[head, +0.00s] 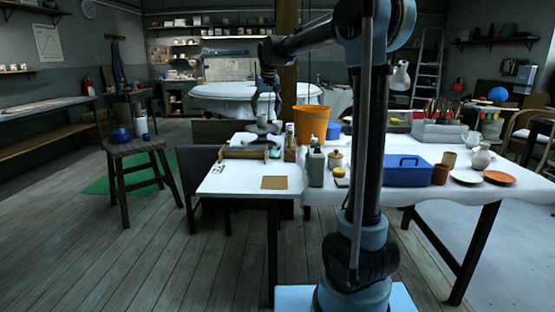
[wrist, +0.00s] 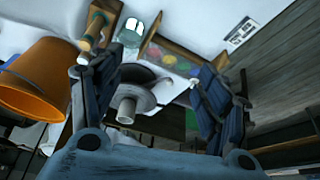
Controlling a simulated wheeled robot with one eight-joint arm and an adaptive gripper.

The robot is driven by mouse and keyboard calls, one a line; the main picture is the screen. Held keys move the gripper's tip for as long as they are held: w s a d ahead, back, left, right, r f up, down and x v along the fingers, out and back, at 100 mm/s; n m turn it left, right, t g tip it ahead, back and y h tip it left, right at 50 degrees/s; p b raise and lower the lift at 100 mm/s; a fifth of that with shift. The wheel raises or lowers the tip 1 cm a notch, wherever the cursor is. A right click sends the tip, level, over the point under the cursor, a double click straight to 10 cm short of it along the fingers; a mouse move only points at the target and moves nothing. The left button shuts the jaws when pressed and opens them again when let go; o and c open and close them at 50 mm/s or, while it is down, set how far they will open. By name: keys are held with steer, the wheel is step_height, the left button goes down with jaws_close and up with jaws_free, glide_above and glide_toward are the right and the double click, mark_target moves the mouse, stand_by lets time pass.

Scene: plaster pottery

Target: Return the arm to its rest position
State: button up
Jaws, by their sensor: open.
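My gripper (head: 264,108) hangs from the raised arm above the back of the small white table, left of the orange bucket. In the wrist view its two dark fingers (wrist: 150,76) stand wide apart and hold nothing. A grey round piece with a short pale stem (wrist: 127,108) shows between the fingers. In the head view a grey piece (head: 262,127) sits low beneath the gripper. I cannot tell its exact gap from the fingers. My arm's upright part blocks some of the long table.
The orange bucket (head: 311,122) stands close right of the gripper. A wooden rack (head: 244,153), bottles (head: 317,165) and a blue toolbox (head: 408,171) crowd the tables. A dark stool (head: 136,150) stands at left. The wooden floor (head: 130,265) at front left is clear.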

steer(key=s+d+f+m+g, duration=0.1)
steer(key=s+d+f, duration=0.3)
steer(key=s+d, duration=0.6)
steer(key=s+d+f, duration=0.5)
steer(key=s+d, duration=0.2)
steer(key=s, duration=0.6)
steer(key=s+d+f, duration=0.3)
steer(key=s+f, duration=0.6)
steer(key=s, duration=0.2)
steer(key=s+d+f+m+g+h, duration=0.1)
steer(key=s+d+f, duration=0.2)
steer(key=s+f, duration=0.6)
steer(key=shift+s+d+f+m, duration=0.3)
steer(key=shift+s+d+f, duration=0.1)
steer(key=shift+s, duration=0.85)
steer(key=shift+w+f, duration=0.2)
steer(key=shift+w, duration=0.25)
